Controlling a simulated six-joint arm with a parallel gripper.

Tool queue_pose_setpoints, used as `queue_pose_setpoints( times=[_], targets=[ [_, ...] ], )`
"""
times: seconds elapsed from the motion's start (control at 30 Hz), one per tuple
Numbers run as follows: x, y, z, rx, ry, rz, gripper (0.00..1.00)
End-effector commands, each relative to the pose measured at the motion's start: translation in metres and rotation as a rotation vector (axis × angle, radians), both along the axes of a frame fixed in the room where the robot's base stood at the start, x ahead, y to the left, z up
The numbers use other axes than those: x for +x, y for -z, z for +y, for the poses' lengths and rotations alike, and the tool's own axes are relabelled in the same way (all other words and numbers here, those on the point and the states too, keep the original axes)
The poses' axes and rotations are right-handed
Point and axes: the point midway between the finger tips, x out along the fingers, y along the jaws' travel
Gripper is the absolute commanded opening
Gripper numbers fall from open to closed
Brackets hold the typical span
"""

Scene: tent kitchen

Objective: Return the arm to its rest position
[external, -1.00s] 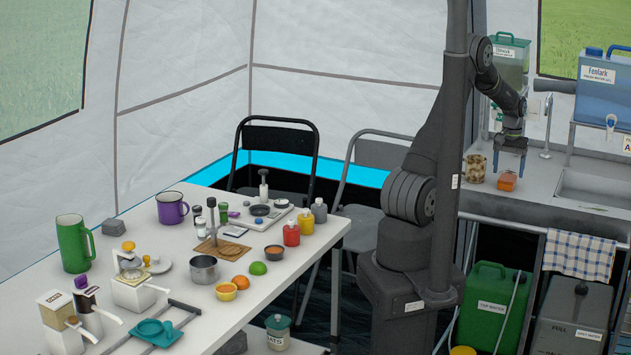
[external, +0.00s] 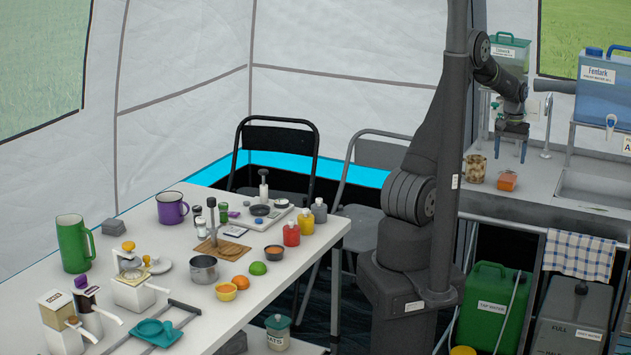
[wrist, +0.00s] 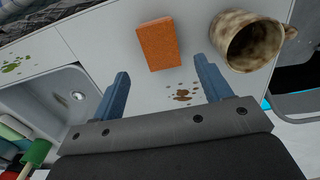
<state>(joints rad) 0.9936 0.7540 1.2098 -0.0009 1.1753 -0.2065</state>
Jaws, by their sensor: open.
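My gripper (external: 510,149) hangs above the grey counter by the sink, its two blue fingers pointing down. In the wrist view my gripper (wrist: 164,88) is open, with nothing between its fingers. An orange sponge-like block (external: 507,181) lies on the counter below it. The block (wrist: 158,44) shows just beyond the fingertips in the wrist view, apart from them. A brown-stained mug (external: 476,168) stands left of the block; in the wrist view the mug (wrist: 246,42) is at the upper right.
Brown spots (wrist: 182,95) mark the counter. The sink (external: 592,188) lies to the right, with a tap (external: 547,126) behind. Water containers (external: 607,88) stand above the counter. A white table (external: 185,262) at left holds cups, bottles and fruit. Chairs stand between.

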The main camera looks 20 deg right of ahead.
Motion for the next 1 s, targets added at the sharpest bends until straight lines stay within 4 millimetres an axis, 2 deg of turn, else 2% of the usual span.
queue_pose_setpoints(
  times=[0.03,0.17,0.77,0.8,1.0],
  targets=[
    [0.000,-0.012,-0.001,-0.004,0.000,-0.002,0.71],
    [0.000,-0.037,0.000,-0.002,0.000,-0.002,0.71],
    [0.000,0.087,0.001,0.002,0.000,0.002,0.71],
    [0.000,0.086,0.000,-0.003,0.000,-0.001,0.71],
    [0.000,0.041,-0.001,-0.004,0.000,-0.002,0.71]
  ],
)
